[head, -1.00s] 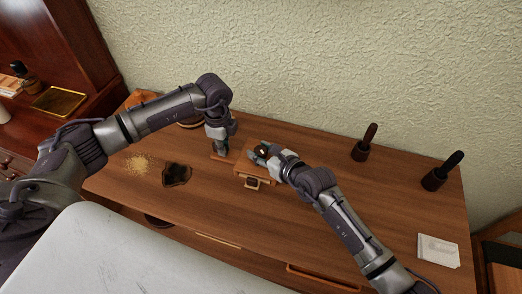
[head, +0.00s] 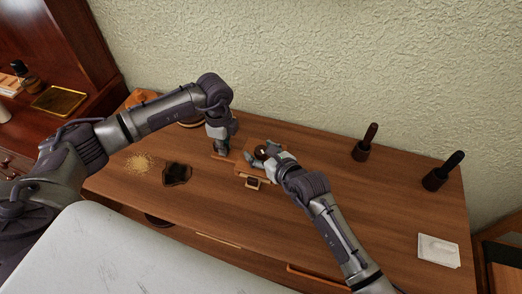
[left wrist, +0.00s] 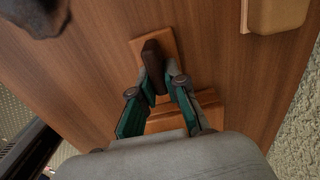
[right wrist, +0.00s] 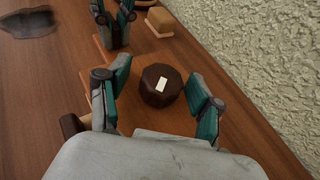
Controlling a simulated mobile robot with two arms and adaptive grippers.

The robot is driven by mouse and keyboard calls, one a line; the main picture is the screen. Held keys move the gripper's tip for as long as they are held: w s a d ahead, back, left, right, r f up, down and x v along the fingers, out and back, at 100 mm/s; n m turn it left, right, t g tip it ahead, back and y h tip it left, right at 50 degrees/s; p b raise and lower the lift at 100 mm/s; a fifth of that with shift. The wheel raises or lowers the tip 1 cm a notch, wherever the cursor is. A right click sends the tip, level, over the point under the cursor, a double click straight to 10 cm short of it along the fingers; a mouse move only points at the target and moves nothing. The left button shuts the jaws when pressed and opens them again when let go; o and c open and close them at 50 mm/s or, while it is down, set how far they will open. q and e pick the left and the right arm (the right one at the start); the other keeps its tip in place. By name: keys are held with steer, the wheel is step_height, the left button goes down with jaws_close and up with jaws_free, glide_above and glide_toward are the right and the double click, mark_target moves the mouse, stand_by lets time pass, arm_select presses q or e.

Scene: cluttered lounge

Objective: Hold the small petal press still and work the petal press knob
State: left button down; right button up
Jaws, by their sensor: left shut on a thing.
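The small petal press (head: 247,170) is a light wooden body on the desk, with a small drawer-like piece at its front. Its dark brown round knob (right wrist: 160,88) carries a white mark on top and also shows in the head view (head: 262,152). My right gripper (right wrist: 160,92) is open, one finger on each side of the knob, with visible gaps. My left gripper (head: 221,150) points down at the press's left end. In the left wrist view it (left wrist: 162,88) is shut on a dark upright tab (left wrist: 152,58) on a wooden plate. My gripper hides part of the press there.
Two dark handled tools (head: 364,143) (head: 442,171) stand at the right of the desk. White cards (head: 438,250) lie front right. Yellow grains (head: 139,163) and a dark patch (head: 176,174) lie at left. The wall runs close behind; the desk's right middle is clear.

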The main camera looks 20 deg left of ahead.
steer(key=v, duration=1.2)
